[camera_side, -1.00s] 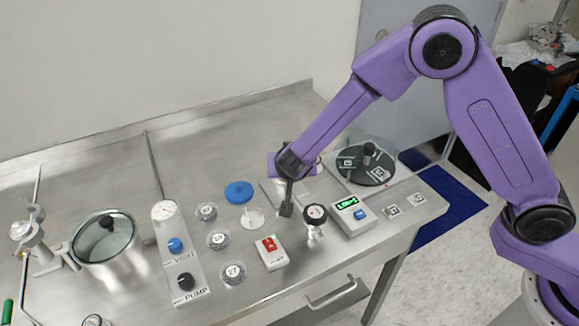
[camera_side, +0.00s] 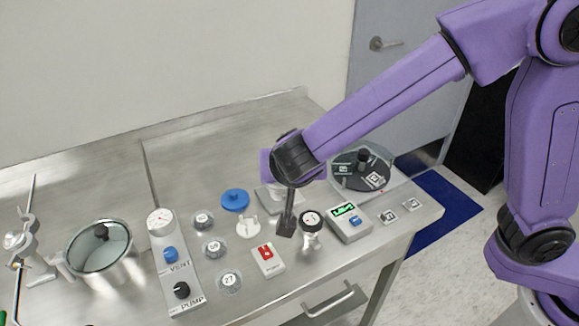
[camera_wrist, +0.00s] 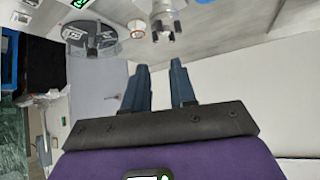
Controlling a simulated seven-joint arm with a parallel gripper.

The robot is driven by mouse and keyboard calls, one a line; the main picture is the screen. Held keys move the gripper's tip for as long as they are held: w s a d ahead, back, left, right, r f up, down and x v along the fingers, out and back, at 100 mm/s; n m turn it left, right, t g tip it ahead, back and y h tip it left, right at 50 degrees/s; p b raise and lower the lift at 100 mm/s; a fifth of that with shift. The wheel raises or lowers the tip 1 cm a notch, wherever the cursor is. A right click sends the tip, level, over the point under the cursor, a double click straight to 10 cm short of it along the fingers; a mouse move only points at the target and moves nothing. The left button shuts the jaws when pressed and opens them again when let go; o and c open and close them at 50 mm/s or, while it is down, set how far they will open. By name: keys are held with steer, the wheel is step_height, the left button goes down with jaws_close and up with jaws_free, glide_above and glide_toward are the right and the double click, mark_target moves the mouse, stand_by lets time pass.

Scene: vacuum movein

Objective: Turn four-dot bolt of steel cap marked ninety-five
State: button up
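Three round, numbered caps lie in a row on the steel bench in the side view: the back cap (camera_side: 203,222), the middle cap (camera_side: 214,247) and the front cap (camera_side: 229,282). The front one seems to read 27. The other numbers are too small to read surely, and I cannot make out bolts or dots. My gripper (camera_side: 285,228) points down to the right of these caps, between the red-switch box and the blue disc. In the wrist view its two fingers (camera_wrist: 158,85) stand apart with nothing between them.
The vent and pump panel (camera_side: 178,262) stands left of the caps, beside a steel pot (camera_side: 100,262). A blue disc (camera_side: 235,200), red-switch box (camera_side: 268,260), black-ringed fitting (camera_side: 310,221) and green-display box (camera_side: 349,222) surround my gripper. A dark disc plate (camera_side: 350,180) lies at right.

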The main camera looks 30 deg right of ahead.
steer(key=shift+s+a+r, duration=0.2)
steer(key=shift+s+r, duration=0.3)
steer(key=shift+o, duration=1.5)
steer(key=w+d+n+t, duration=0.2)
steer(key=w+d+t, duration=0.2)
steer(key=w+d, duration=0.4)
steer(key=shift+d+r, duration=0.3)
steer(key=shift+r, duration=0.15)
steer(key=s+d+f+n+g+y, duration=0.1)
steer(key=s+d+f+n+y, duration=0.6)
steer(key=s+n+y, duration=0.4)
steer(key=shift+m+y, duration=0.3)
steer(key=shift+m, duration=0.1)
steer(key=shift+d+x, duration=0.15)
steer(key=shift+x, duration=4.4)
steer(key=shift+d+x, duration=0.15)
steer(key=shift+x, duration=4.4)
steer(key=shift+w, duration=0.2)
